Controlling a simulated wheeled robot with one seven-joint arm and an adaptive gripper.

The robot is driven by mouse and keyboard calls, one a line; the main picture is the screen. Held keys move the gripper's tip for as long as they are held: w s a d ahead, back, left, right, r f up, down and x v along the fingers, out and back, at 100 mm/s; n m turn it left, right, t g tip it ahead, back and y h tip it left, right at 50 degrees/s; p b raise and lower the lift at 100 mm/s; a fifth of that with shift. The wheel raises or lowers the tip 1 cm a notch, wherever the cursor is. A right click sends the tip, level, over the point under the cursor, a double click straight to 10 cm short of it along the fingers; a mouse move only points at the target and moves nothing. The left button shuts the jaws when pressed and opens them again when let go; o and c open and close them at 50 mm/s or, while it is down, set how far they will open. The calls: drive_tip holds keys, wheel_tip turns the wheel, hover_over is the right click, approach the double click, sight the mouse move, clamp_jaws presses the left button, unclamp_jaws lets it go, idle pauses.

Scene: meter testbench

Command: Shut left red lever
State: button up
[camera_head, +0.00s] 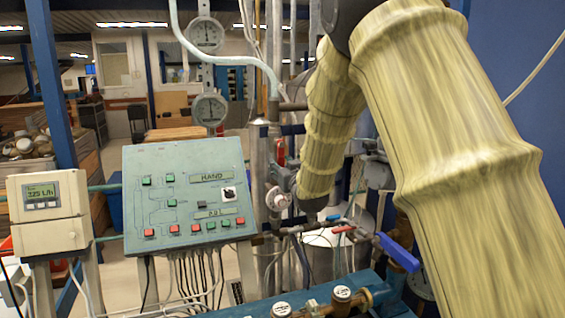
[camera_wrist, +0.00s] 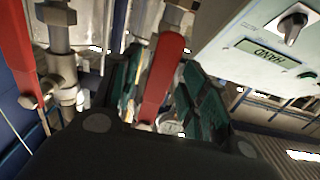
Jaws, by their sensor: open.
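In the wrist view, a red lever (camera_wrist: 166,75) on a metal valve fitting stands between the two green-padded fingers of my gripper (camera_wrist: 160,92). My gripper is open around it, and a gap shows beside the lever. Whether a finger touches it I cannot tell. A second red lever (camera_wrist: 17,55) is at the left edge of the wrist view, outside the fingers. The control panel (camera_wrist: 255,55) appears upside down at the right, on the nearer lever's side. In the head view a red lever (camera_head: 280,152) shows on the pipes; my gripper is not clearly visible behind my arm.
In the head view the control panel (camera_head: 185,190) stands left of the pipes, with a meter box (camera_head: 48,210) farther left. A blue-handled valve (camera_head: 400,252) sits low beside my arm. Two round gauges (camera_head: 206,34) hang above the panel. Pipes crowd the lever area.

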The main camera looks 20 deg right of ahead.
drive_tip(key=shift+w, duration=0.55)
